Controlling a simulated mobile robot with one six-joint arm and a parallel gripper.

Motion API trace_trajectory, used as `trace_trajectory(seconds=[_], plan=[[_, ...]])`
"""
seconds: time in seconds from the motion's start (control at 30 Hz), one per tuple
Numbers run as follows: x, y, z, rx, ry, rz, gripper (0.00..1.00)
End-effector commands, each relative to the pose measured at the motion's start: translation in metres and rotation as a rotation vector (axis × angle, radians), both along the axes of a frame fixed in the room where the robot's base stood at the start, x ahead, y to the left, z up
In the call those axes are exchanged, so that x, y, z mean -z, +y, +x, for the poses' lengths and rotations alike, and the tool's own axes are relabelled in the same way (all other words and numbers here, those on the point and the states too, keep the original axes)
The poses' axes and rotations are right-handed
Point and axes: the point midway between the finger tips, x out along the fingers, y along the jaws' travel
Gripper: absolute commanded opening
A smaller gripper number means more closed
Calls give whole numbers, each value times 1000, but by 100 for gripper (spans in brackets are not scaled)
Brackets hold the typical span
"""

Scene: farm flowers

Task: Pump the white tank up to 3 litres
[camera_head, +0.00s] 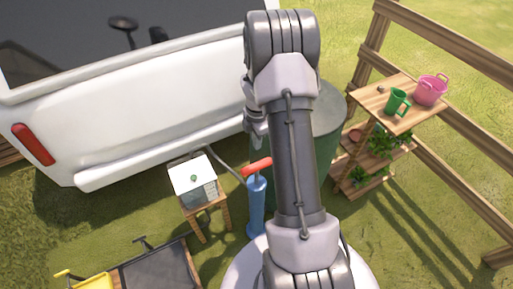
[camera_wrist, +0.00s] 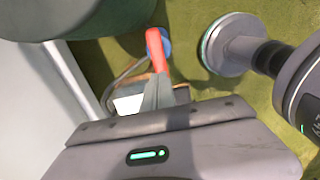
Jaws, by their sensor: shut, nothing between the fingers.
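The white tank (camera_head: 193,176) stands on a small wooden stool left of the pump, with a small green mark on its white top. Its level cannot be read. It shows partly behind the fingers in the wrist view (camera_wrist: 126,104). The blue hand pump (camera_head: 256,208) stands upright on the grass, with a red handle (camera_head: 257,167) close above its body. A grey hose runs between pump and tank. My gripper (camera_wrist: 157,82) is shut and empty; its fingertips overlap the lower end of the red handle (camera_wrist: 158,52) in the wrist view. Contact cannot be told.
A white pickup (camera_head: 150,110) fills the left. A dark green barrel (camera_head: 328,130) stands behind my arm. At right, a wooden shelf (camera_head: 385,98) holds a green jug, pink bucket and plants by a fence. A low table (camera_head: 194,262) and yellow item are at front left.

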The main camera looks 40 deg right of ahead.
Motion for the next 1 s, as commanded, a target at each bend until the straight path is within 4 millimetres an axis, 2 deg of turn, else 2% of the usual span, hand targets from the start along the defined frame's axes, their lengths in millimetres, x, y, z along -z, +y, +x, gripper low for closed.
trace_trajectory(seconds=[0.03,0.3,0.5,0.67,1.0], plan=[[15,0,0,0,2,0,0],[74,0,0,1,1,1,0],[106,0,0,1,0,0,0],[114,0,0,2,0,0,0],[116,0,0,2,0,0,0]])
